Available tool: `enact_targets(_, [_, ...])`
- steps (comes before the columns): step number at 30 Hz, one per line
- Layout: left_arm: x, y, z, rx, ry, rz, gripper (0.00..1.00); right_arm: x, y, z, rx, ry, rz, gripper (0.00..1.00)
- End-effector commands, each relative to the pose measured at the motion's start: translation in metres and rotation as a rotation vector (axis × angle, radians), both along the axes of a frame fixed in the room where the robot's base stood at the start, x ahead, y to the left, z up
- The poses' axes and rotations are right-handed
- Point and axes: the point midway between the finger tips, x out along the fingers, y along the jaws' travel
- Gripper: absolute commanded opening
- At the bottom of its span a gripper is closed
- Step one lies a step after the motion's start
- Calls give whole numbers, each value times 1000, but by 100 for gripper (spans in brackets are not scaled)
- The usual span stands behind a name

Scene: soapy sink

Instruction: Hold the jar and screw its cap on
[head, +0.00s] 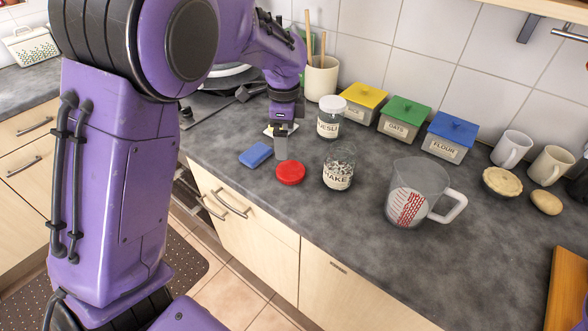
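The open glass jar (338,170), labelled "MAKE", stands upright on the counter with dark and pale contents and no cap on it. A red round cap (290,173) lies flat on the counter to the left of the jar. My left gripper (281,156) points down just behind the cap and left of the jar, apart from the jar. Its fingers are seen edge-on, so their opening is unclear. A second jar (330,118) with a white lid stands behind the open jar.
A blue sponge (255,155) lies left of the cap. A measuring jug (416,192) stands right of the jar. Yellow, green and blue lidded boxes (444,138) and mugs (511,149) line the wall.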

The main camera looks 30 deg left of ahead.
Motion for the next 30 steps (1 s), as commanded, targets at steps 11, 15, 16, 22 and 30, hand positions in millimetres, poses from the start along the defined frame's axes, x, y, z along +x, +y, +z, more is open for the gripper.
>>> enact_targets(11, [2,-3,-36,0,4,-3,100,0,0,4,0,0,0,43])
enact_targets(15, [2,-2,-51,0,1,-2,100,0,0,5,0,0,0,43])
enact_targets(16, [1,-2,-53,0,1,-2,100,0,0,5,0,0,0,43])
enact_targets(22, [1,-2,-54,0,-1,-1,100,0,0,5,0,0,0,43])
enact_targets(30, [3,-1,-77,1,5,0,100,0,0,17,0,0,0,43])
